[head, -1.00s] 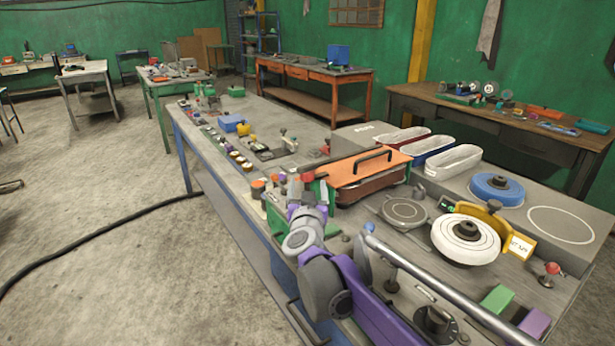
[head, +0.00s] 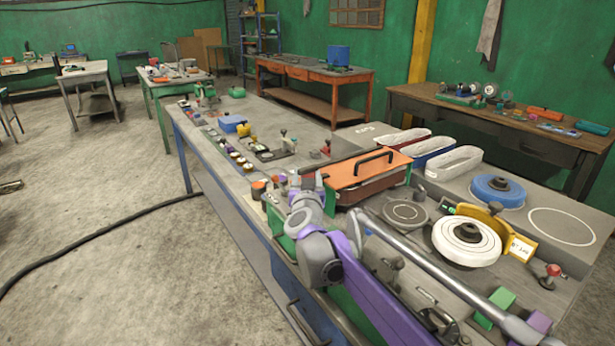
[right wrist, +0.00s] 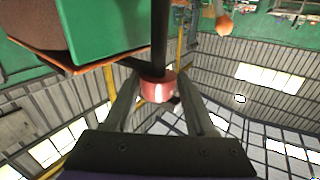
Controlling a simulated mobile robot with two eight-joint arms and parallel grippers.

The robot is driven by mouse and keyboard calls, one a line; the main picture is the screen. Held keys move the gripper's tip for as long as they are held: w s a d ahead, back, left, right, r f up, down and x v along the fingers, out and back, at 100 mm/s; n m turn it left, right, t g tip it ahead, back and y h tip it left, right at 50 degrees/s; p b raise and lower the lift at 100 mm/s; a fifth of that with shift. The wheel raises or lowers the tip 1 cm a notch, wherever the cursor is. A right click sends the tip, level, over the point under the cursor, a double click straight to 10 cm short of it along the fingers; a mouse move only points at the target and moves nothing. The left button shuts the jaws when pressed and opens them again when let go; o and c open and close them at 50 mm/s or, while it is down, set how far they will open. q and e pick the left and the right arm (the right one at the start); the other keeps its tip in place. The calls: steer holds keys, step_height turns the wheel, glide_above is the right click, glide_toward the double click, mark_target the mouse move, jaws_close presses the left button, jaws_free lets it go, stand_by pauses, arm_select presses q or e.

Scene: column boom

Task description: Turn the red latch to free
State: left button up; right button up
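A short red cylinder (right wrist: 157,88) on a dark rod shows in the right wrist view. It looks like the red latch, but its turn position cannot be read. My right gripper (right wrist: 158,92) has its two grey fingers apart, one on each side of the red piece. A thin gap seems to show on the right; firm contact is not visible. In the head view my right gripper (head: 308,182) is at the left end of the orange-lidded box (head: 368,172), and I cannot make out the red piece there. My left gripper is not in view.
The box's green end is close beside my fingers. Small jars (head: 258,189) stand at the bench's left edge. A white wheel (head: 467,240), a grey disc (head: 405,212) and a red-knobbed lever (head: 551,272) are to the right. A black cable (head: 100,236) lies on the floor.

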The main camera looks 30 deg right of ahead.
steer(key=shift+d, duration=0.1)
jaws_close()
